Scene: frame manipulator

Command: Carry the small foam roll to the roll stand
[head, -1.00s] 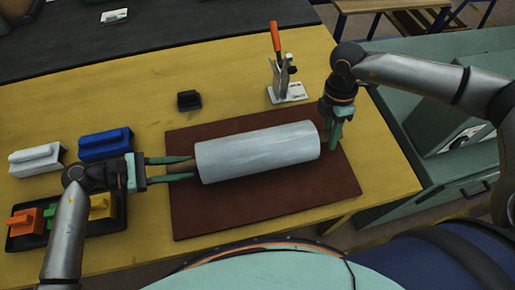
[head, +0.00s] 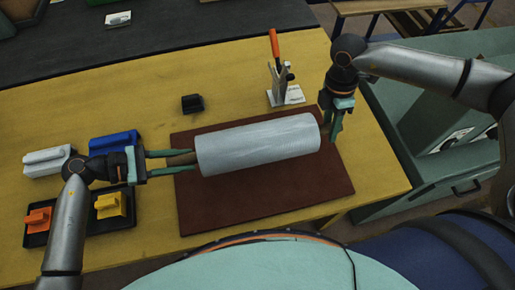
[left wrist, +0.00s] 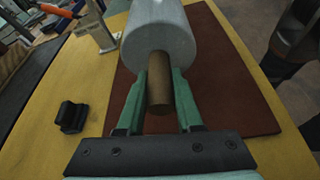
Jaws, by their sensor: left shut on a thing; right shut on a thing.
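The foam roll (head: 258,144) is a pale grey-white cylinder lying level over the brown mat (head: 265,200), with a brown core (left wrist: 160,85) sticking out of its left end. My left gripper (head: 192,160) is shut on that core; its green fingers flank the core in the left wrist view. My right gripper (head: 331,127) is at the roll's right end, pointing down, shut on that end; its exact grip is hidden. The gap between roll and mat is hard to judge. I cannot identify a roll stand in these views.
A toggle clamp with an orange handle (head: 274,45) and a black block (head: 192,103) stand behind the mat on the yellow table (head: 150,118). White (head: 47,160) and blue (head: 113,143) blocks and a black tray (head: 75,234) are at left. Green drawers (head: 450,180) are at right.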

